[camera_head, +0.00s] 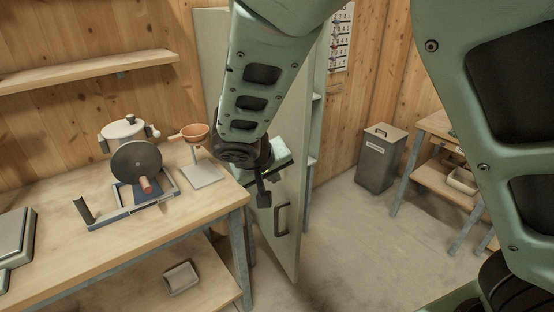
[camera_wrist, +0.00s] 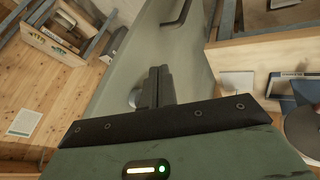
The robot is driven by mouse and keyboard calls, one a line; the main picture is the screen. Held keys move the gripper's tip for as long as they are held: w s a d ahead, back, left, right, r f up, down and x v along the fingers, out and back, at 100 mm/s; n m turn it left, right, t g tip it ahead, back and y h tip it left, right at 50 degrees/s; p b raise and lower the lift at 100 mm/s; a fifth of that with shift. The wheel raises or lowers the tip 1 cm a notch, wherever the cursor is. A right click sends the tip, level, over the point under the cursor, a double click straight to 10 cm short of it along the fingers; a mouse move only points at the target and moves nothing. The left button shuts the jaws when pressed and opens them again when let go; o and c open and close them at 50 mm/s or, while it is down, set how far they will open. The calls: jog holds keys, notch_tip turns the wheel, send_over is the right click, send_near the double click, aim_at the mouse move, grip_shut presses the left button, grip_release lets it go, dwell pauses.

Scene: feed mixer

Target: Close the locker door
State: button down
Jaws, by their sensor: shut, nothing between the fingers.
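The locker door (camera_head: 290,222) is a grey-green panel standing open, swung out into the room beside the workbench. Its dark bar handle (camera_head: 281,219) is on the face towards me. The door (camera_wrist: 150,45) and part of its handle (camera_wrist: 176,13) also show in the wrist view. My gripper (camera_head: 264,198) is shut and empty. It is in front of the door, above and left of the handle; whether it touches the panel I cannot tell. In the wrist view its closed fingers (camera_wrist: 158,72) point along the door. My arm hides the upper part of the door and much of the locker.
A workbench (camera_head: 215,215) stands left of the door, bearing a hand-cranked machine (camera_head: 137,160) and a funnel on a stand (camera_head: 196,134). A grey bin (camera_head: 380,160) and another bench (camera_head: 428,168) stand at right. Bare floor (camera_head: 350,235) lies right of the door.

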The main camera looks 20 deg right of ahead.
aim_at(293, 177)
jog(key=shift+w+d+p, duration=0.15)
jog(key=shift+d+p, duration=0.25)
jog(key=shift+d, duration=0.65)
jog(key=shift+w+d+p, duration=0.15)
jog(key=shift+d+p, duration=0.2)
jog(key=shift+d, duration=0.65)
